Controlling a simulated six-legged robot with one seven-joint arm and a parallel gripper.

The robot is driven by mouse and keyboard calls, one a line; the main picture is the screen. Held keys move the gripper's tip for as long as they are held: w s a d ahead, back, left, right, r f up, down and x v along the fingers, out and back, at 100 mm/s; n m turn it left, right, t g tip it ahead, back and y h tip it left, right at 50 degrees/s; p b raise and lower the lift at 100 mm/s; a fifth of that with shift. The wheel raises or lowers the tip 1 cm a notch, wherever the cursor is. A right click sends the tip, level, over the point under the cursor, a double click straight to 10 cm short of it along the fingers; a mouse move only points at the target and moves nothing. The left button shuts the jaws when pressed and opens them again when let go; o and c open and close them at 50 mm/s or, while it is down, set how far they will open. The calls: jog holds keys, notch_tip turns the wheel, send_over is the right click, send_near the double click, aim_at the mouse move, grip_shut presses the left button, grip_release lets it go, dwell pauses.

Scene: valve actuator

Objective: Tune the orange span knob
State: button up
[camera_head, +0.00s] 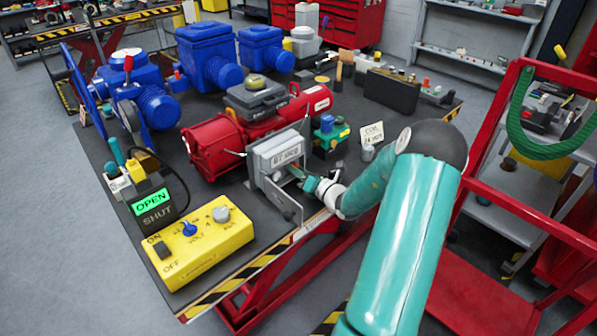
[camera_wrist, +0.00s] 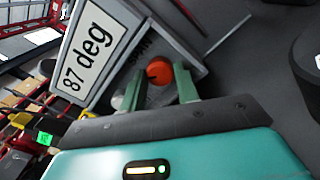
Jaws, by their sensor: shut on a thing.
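The orange span knob (camera_wrist: 159,72) is inside an open grey box in the wrist view, with part of a "SPAN" label beside it. My gripper (camera_wrist: 160,82) has its two green fingers on either side of the knob, shut on it. In the head view the grey positioner box (camera_head: 277,158) stands at the table's front edge, and my gripper (camera_head: 308,182) reaches into its front from the right. The knob is too small to tell there. A display reading "87 deg" (camera_wrist: 93,45) is on the box.
A yellow control box (camera_head: 205,242) and an OPEN/SHUT indicator (camera_head: 152,207) stand to the left. A red actuator (camera_head: 215,143) lies behind the grey box. A small green-and-blue device (camera_head: 330,135) and a sign (camera_head: 371,133) are close to my arm. A red cart (camera_head: 510,200) is at right.

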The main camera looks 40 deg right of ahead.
dwell(0.3)
jog(key=o, duration=0.7)
jog(key=shift+m, duration=0.3)
jog(key=s, duration=1.3)
jog(key=shift+s+d, duration=0.2)
jog(key=shift+s, duration=0.2)
